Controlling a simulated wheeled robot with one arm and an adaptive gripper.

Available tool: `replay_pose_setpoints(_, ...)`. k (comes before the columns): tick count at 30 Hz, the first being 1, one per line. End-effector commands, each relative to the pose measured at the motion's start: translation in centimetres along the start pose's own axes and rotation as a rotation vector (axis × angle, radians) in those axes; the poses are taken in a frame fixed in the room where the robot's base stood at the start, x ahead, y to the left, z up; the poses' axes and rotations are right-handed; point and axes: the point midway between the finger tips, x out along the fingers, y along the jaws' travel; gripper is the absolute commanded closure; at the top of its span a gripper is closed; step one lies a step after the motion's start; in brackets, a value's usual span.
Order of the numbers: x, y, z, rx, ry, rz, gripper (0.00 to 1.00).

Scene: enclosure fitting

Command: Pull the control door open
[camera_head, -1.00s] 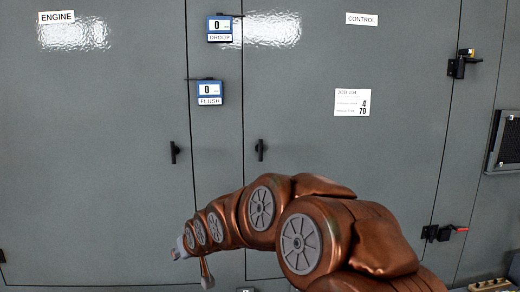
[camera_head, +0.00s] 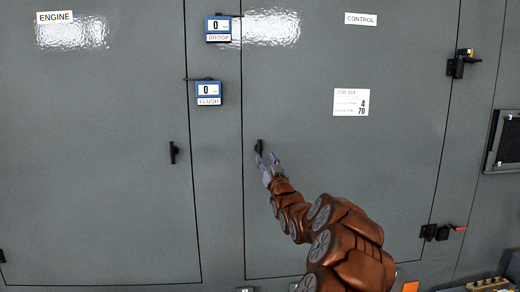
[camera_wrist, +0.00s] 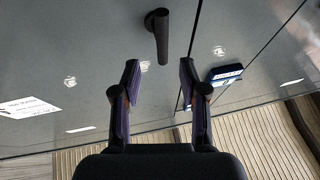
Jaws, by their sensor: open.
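The control door (camera_head: 350,170) is a large grey panel under a CONTROL label (camera_head: 361,19). It sits flush with the panels beside it and looks shut. Its black bar handle (camera_head: 260,146) stands upright near the door's left edge. My gripper (camera_head: 267,160) is at the handle's lower end in the head view. In the wrist view my gripper (camera_wrist: 158,75) is open, and the handle (camera_wrist: 162,36) shows ahead of and between the two fingertips, not gripped. Whether a finger touches it I cannot tell.
The engine door (camera_head: 95,200) with its own black handle (camera_head: 173,152) is at left. Two blue gauges, DROOP (camera_head: 219,28) and FLUSH (camera_head: 209,92), sit between the doors.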

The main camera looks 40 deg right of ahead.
Motion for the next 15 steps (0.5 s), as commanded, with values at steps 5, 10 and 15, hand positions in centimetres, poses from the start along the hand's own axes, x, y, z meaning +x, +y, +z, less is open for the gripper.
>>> replay_pose_setpoints(5, 1.7, -0.2, 0.1, 0.000, -0.004, -0.003, 0.57)
replay_pose_setpoints(10, 3.7, -0.2, -0.1, -0.001, -0.004, -0.002, 0.57)
replay_pose_setpoints(15, 5.4, -0.2, 0.1, -0.002, -0.006, -0.002, 0.57)
